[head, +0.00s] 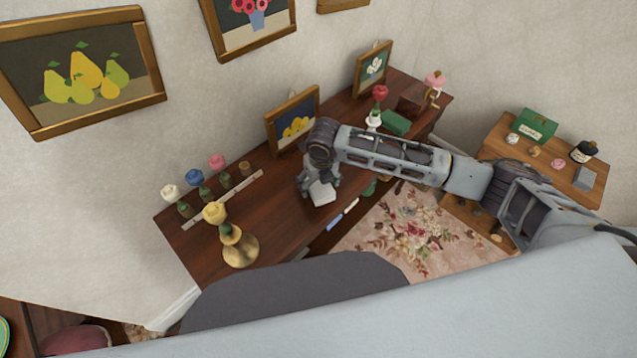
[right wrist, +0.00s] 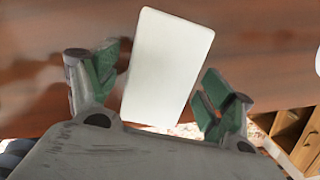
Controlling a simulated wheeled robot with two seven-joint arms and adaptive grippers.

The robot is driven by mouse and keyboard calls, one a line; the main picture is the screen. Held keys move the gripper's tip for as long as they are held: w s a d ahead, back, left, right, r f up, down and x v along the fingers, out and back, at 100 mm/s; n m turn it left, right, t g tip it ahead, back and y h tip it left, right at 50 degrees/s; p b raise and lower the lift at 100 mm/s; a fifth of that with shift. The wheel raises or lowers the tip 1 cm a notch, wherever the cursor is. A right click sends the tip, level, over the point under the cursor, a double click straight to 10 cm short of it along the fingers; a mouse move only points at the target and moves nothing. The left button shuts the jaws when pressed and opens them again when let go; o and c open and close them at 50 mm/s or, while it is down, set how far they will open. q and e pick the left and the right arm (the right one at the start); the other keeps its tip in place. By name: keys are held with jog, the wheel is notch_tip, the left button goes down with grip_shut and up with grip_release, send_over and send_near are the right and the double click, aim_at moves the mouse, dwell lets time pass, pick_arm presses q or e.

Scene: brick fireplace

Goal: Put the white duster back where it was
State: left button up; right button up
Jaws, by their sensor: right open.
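The white duster (head: 321,193) lies flat on the dark wooden sideboard top (head: 256,196), near its front edge. My right gripper (head: 318,184) is directly above and behind it in the head view. In the right wrist view the duster (right wrist: 168,66) is a pale rounded rectangle between the two green-padded fingers of the right gripper (right wrist: 158,92). The fingers are apart, with gaps on both sides of the duster. My left gripper is not seen in either view.
A blue marker (head: 335,222) and a white one lie near the front edge. A brass holder with a yellow flower (head: 238,246) stands to the left. A green box (head: 396,122) and a white vase with a red flower (head: 375,118) stand farther right.

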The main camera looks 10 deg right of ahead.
aim_at(321, 188)
notch_tip(321, 188, up, 12)
jog(key=s, duration=0.1)
jog(key=shift+s+d+f, duration=0.15)
jog(key=shift+s, duration=0.25)
